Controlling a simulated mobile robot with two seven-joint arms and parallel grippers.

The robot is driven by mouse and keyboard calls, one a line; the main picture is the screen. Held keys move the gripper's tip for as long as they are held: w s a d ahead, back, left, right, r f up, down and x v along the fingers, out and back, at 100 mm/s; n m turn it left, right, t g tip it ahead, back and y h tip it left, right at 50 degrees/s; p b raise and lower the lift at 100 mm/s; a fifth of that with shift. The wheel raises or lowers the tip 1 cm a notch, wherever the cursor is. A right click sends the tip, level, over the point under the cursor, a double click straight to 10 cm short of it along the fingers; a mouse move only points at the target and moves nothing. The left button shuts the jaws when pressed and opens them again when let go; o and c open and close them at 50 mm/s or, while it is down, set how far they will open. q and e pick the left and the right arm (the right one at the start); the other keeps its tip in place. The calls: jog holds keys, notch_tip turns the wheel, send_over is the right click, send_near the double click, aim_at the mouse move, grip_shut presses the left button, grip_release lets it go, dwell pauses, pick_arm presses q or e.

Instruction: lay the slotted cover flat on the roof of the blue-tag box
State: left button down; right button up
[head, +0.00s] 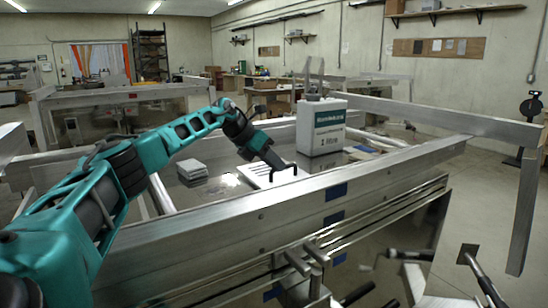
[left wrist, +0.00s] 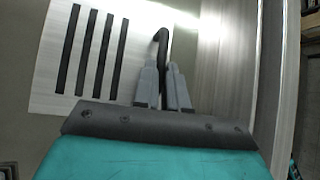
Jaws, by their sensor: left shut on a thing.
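The slotted cover (head: 256,174) is a pale flat plate with several dark slots, low over the trailer bed in the head view. It also fills the upper left of the left wrist view (left wrist: 138,45). My left gripper (head: 278,163) is at the cover's right side. Its grey fingers (left wrist: 163,80) are shut on a black curved handle at the cover. I cannot tell whether the cover touches the bed. A white box with a teal-blue label (head: 322,128) stands upright just behind and right of the gripper. My right gripper does not show.
A small stack of grey plates (head: 192,170) lies on the bed left of the cover. A long aluminium rail (head: 250,215) runs in front of the bed. A dark stand (head: 530,108) is at the far right.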

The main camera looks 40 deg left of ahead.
pick_arm(q)
jog(key=shift+f, duration=0.15)
jog(key=c, duration=1.1)
grip_release()
jog(key=v, duration=1.3)
jog(key=shift+f, duration=0.1)
